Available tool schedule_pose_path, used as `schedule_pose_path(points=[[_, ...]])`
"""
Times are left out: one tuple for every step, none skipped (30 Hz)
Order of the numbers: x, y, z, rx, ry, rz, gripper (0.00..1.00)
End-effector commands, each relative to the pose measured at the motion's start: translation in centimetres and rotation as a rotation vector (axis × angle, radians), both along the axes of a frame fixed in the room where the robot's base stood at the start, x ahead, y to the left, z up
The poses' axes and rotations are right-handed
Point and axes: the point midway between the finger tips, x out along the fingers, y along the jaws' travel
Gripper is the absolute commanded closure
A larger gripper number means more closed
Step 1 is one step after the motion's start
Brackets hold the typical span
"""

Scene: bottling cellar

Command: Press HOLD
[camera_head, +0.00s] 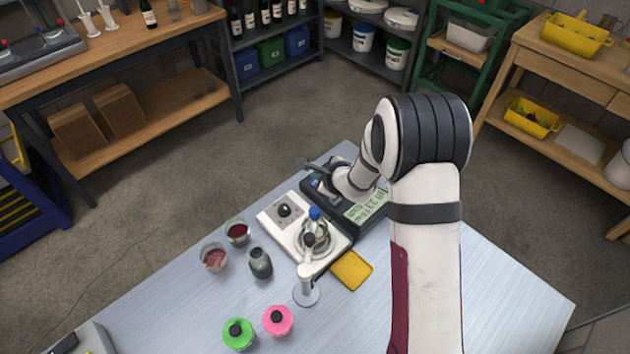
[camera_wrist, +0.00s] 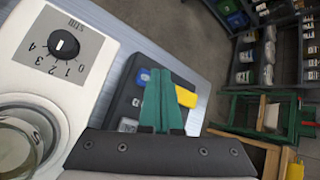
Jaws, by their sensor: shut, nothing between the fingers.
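The dark meter (camera_head: 377,222) lies on the table under my wrist, and its lit display (camera_head: 366,207) shows in the head view. My gripper (camera_wrist: 160,76) has green fingers, shut and empty, over the panel between the blue and yellow buttons. They hide part of the panel. I cannot tell whether the tips touch it. In the head view my wrist hides the fingers.
A white stirrer (camera_head: 273,217) with a dial and a glass vessel (camera_head: 313,240) stands left of the meter. The right front table is clear.

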Motion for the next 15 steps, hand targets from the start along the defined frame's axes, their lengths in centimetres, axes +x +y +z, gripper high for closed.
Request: schedule_pose_path(points=[[-0.01,0.00,-0.11,0.000,0.000,0.000,1.00],[-0.01,0.00,-0.21,0.000,0.001,0.001,1.00],[-0.02,0.00,-0.37,-0.001,0.001,0.001,1.00],[-0.02,0.00,-0.49,-0.001,0.002,0.001,1.00],[-0.03,0.00,-0.61,-0.001,0.002,0.001,1.00],[-0.02,0.00,-0.75,-0.001,0.001,0.000,1.00],[-0.01,0.00,-0.80,0.000,0.001,0.001,1.00],[0.00,0.00,-0.83,0.000,0.000,0.000,1.00],[0.02,0.00,-0.83,0.000,0.000,0.000,1.00],[0.01,0.01,-0.82,0.000,0.000,0.000,1.00],[0.02,0.00,-0.81,0.000,0.000,0.000,1.00],[0.01,0.01,-0.82,0.000,0.000,0.000,1.00],[0.01,0.01,-0.82,0.000,0.000,0.000,1.00],[0.01,0.01,-0.82,0.000,0.000,0.000,1.00],[0.01,0.01,-0.82,0.000,0.000,0.000,1.00]])
